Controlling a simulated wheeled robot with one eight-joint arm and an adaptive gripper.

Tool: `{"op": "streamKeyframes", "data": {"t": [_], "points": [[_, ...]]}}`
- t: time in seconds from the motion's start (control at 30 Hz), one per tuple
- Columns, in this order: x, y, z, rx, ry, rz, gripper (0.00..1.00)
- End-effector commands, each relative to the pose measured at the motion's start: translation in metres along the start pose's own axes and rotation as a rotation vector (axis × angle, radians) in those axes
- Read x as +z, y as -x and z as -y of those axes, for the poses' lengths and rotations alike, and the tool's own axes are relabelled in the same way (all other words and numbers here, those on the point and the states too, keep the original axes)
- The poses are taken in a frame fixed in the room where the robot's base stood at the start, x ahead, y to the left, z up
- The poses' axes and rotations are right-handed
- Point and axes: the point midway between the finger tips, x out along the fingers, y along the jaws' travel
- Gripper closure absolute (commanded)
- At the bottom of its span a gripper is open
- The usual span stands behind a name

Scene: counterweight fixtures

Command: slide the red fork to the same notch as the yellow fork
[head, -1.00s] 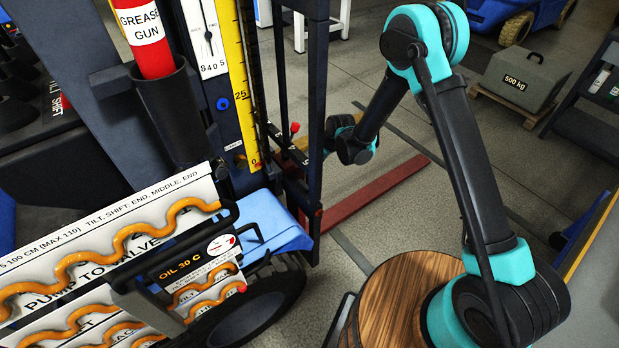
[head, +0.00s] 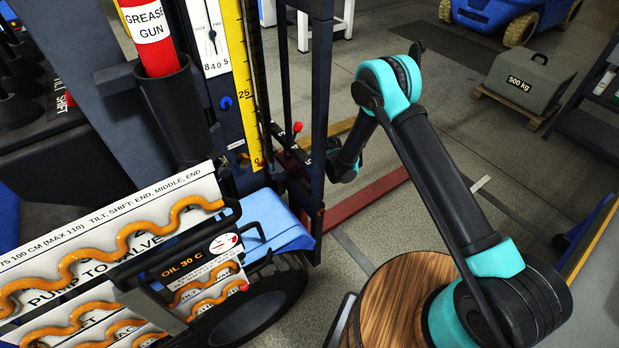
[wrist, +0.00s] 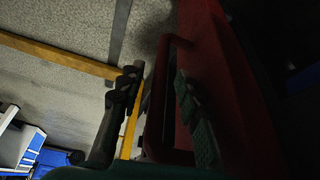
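The red fork (head: 372,197) lies low along the floor, right of the mast in the head view. The yellow fork (head: 341,126) is behind it, partly hidden by the mast and my arm. In the wrist view the red fork's upright (wrist: 225,85) fills the right side and carries a red loop handle (wrist: 178,95). The yellow fork (wrist: 60,57) crosses the upper left. My gripper (wrist: 158,75) is open, with the handle's bar between its dark left finger and green-padded right finger. A gap shows on the left; contact on the right is unclear. In the head view the mast hides my fingers.
The dark mast (head: 318,100) stands close to my wrist. A dark numbered crossbar (head: 288,147) with a red knob (head: 297,127) is beside it. A wooden barrel top (head: 395,300) is in front. A 500 kg weight (head: 527,80) sits at the back right. Floor between is clear.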

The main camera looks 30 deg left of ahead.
Motion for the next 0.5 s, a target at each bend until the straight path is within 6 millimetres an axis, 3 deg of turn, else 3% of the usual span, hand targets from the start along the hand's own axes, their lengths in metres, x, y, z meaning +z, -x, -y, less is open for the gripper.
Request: {"op": "streamKeyframes", "data": {"t": [0.27,0.5], "points": [[0.0000,-0.0006,0.0002,0.000,0.000,0.000,0.67],[0.0000,-0.0005,0.0002,0.000,0.000,0.000,0.97]]}}
